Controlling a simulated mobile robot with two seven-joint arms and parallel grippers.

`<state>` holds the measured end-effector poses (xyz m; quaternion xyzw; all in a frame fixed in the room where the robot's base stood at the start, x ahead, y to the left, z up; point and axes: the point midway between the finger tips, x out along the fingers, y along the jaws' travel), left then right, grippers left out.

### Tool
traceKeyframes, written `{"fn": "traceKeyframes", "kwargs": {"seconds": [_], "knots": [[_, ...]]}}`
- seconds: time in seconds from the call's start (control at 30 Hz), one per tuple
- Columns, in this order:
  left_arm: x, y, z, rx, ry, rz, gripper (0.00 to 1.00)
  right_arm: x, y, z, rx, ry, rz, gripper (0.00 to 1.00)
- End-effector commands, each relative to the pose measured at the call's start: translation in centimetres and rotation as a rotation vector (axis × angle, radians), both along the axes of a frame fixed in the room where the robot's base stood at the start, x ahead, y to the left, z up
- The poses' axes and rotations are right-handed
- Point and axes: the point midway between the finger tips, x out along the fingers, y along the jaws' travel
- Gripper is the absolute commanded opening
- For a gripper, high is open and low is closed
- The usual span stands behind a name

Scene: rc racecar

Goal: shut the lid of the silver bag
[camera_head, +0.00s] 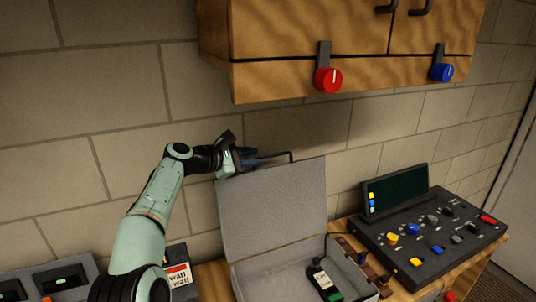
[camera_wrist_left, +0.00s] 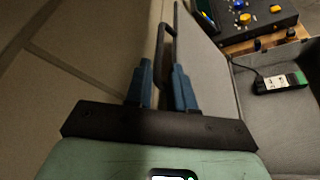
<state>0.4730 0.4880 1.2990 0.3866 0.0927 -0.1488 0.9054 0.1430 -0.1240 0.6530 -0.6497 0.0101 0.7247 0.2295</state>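The silver bag (camera_head: 245,277) stands open on the wooden table, its grey lid (camera_head: 272,205) raised roughly upright near the wall. A thin black handle (camera_head: 291,155) sticks out from the lid's top edge; it also shows in the left wrist view (camera_wrist_left: 160,40). My left gripper (camera_head: 255,157) is at the lid's top left corner. In the wrist view its blue fingers (camera_wrist_left: 162,85) are apart, with the handle bar between them and some gap visible. Whether a finger touches the handle or lid I cannot tell. My right gripper is not in view.
A black device with a green end (camera_head: 324,283) lies inside the bag. A control panel with knobs and a screen (camera_head: 425,235) stands to the right. A wooden cabinet (camera_head: 300,75) with red and blue knobs hangs above. Another panel (camera_head: 60,281) is at the lower left.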

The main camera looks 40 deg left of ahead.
Motion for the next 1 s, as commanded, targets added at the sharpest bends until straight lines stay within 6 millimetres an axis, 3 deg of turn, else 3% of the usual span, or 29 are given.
{"fn": "traceKeyframes", "kwargs": {"seconds": [0.1, 0.3, 0.77, 0.83, 1.0], "knots": [[2.6, -0.6, -0.4, -0.002, -0.002, -0.002, 0.23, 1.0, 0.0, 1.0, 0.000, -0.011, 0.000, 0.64], [5.3, -1.1, -1.3, 0.000, -0.002, -0.001, 0.23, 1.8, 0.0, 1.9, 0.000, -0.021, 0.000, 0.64], [6.4, -1.3, -1.9, 0.001, 0.000, 0.001, 0.23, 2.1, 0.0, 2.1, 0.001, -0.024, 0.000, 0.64], [6.4, -1.3, -1.9, 0.001, 0.000, 0.001, 0.00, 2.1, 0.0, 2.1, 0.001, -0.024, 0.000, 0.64], [6.4, -1.3, -1.9, 0.001, 0.000, 0.001, 0.00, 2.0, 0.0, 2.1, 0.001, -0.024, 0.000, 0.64]]}}
